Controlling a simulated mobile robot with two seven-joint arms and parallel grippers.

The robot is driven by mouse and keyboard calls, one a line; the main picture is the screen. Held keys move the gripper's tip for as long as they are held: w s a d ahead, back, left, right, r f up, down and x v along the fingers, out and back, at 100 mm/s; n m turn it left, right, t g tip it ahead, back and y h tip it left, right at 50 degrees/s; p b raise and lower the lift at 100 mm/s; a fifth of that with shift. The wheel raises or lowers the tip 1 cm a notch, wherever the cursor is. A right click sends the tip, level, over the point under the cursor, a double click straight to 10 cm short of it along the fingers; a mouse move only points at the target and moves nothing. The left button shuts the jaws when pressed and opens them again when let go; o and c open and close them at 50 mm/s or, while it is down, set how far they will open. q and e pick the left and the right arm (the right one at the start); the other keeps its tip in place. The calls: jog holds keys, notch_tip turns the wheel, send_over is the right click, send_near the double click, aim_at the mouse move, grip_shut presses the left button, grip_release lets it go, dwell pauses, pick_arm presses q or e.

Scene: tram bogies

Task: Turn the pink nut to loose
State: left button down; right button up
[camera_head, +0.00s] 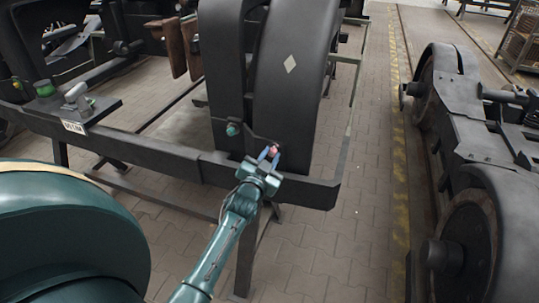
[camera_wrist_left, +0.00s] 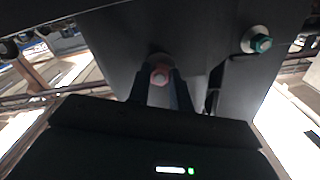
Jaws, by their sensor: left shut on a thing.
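The pink nut (camera_head: 273,149) sits on a dark bracket low on the black bogie part, near the end of the frame beam. In the left wrist view the pink nut (camera_wrist_left: 159,77) shows between the two dark fingers. My left gripper (camera_head: 269,154) reaches up from below and is shut on the pink nut, one finger on each side. It also shows in the left wrist view (camera_wrist_left: 160,90). The nut's far side is hidden. My right gripper is not in view.
A teal nut (camera_head: 232,129) sits on the same part, left of the pink one; it also shows in the left wrist view (camera_wrist_left: 261,44). The dark frame beam (camera_head: 180,165) runs just beneath. Another bogie (camera_head: 470,150) stands at the right, past clear paved floor (camera_head: 365,200).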

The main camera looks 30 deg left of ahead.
pick_arm(q)
jog(key=shift+n, duration=0.6)
jog(key=c, duration=1.3)
grip_release()
jog(key=shift+o, duration=0.2)
jog(key=shift+s, duration=0.1)
